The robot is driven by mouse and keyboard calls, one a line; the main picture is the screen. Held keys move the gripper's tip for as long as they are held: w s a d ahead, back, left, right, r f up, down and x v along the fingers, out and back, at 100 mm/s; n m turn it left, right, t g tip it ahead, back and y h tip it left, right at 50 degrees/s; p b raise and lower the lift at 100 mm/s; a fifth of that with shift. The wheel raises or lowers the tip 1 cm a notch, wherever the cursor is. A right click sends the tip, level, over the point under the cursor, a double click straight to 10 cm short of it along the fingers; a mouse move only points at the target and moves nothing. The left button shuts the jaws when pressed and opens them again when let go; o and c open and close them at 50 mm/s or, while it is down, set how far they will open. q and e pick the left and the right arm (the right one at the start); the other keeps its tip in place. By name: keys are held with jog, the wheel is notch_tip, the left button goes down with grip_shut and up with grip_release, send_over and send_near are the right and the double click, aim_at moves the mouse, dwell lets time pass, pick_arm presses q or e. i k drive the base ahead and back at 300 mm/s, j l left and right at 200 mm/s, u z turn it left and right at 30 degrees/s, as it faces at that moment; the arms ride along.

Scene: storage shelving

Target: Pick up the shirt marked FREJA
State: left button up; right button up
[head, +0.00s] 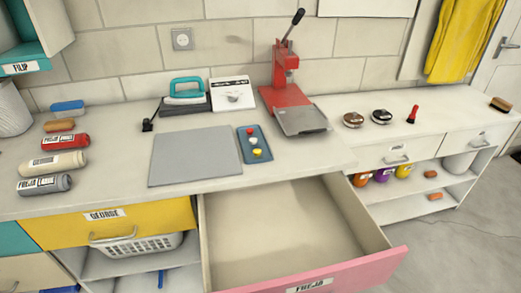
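Three rolled bundles that look like folded shirts lie on the left end of the worktop: a red one (65,142), a cream one (53,163) and a grey one (45,185). Each has a small printed label. The grey one's label seems to read FREJA; the other two are too small to read surely. An open drawer (300,284) with a pink front is labelled FREJA, and its visible inside is empty. Neither of my grippers is in view.
The open drawer juts out from the worktop (105,108). A grey mat (195,156), blue tray (254,144) and red press (286,80) occupy its middle. A yellow drawer (108,224) labelled GEORGE is closed. Yellow cloth (458,40) hangs at upper right.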

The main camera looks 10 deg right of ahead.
aim_at(82, 140)
jog(key=l+z, duration=0.4)
jog(key=j+u, duration=0.15)
jog(key=u, duration=1.35)
